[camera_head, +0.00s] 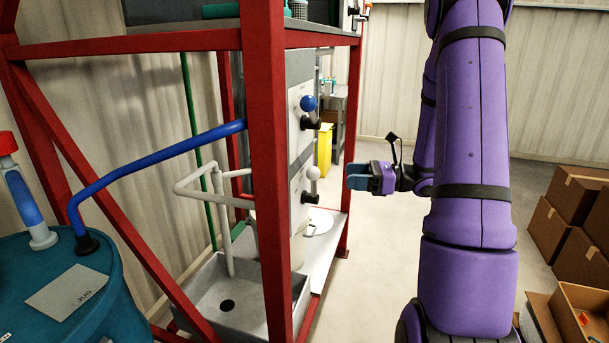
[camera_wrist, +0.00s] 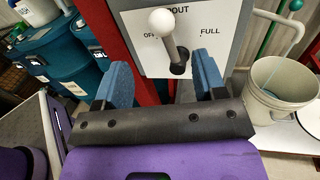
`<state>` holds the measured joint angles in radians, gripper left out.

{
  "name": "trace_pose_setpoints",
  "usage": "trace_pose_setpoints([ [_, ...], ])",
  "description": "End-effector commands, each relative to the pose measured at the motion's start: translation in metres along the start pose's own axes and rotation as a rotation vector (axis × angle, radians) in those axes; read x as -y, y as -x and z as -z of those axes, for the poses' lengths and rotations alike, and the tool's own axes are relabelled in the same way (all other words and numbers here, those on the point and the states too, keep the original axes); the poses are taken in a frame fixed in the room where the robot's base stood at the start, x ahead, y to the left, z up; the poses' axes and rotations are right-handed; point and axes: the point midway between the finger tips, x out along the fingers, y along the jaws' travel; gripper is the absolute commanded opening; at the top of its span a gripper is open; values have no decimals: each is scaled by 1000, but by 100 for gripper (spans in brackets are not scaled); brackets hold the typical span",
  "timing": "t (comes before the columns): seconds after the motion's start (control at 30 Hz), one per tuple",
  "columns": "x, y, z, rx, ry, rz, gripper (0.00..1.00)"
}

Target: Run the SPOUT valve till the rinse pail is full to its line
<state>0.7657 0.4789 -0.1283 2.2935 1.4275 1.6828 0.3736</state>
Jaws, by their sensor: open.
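The SPOUT valve has a white-ball lever (camera_wrist: 163,24) on a black base, on a grey-white panel (camera_wrist: 205,20) marked OFF at left and FULL at right. The ball covers part of the label and sits by the OFF side. It also shows in the head view (camera_head: 313,173). My gripper (camera_wrist: 162,82) is open and empty, its blue fingers either side of the lever base below the ball, apart from it. In the head view my gripper (camera_head: 350,176) is right of the valve. The pail (camera_wrist: 283,92) stands right of the panel, with a bluish mark inside; its water level is unclear.
A blue-ball valve (camera_head: 308,103) sits above the white one. A red frame post (camera_head: 268,180) stands left of the panel. A grey sink (camera_head: 215,300) and teal drum (camera_head: 110,315) are at left. Cardboard boxes (camera_head: 570,200) stand at right; floor between is clear.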

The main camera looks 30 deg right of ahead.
Motion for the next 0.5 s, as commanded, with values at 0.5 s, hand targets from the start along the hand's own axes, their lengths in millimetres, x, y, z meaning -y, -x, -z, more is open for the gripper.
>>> trace_pose_setpoints([
  [0.5, 2, -64, 1, 7, -7, 6, 64],
])
